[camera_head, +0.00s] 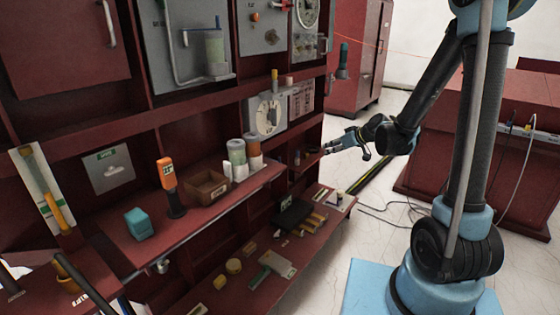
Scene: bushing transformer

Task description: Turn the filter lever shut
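I cannot tell for certain which part is the filter lever. My gripper (328,148) is at the right end of the red shelving, level with the middle shelf and apart from that panel. It points left. Its fingers are small, and I cannot tell whether they are open. Nothing is clearly held in it.
A red shelf (118,222) holds a teal block (139,224), an orange-topped tool (167,180), a brown box (206,187) and cylinders. The lower shelf (318,235) holds a black case (291,213) and small parts. White floor (385,180) lies right of the shelving, with cables on it.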

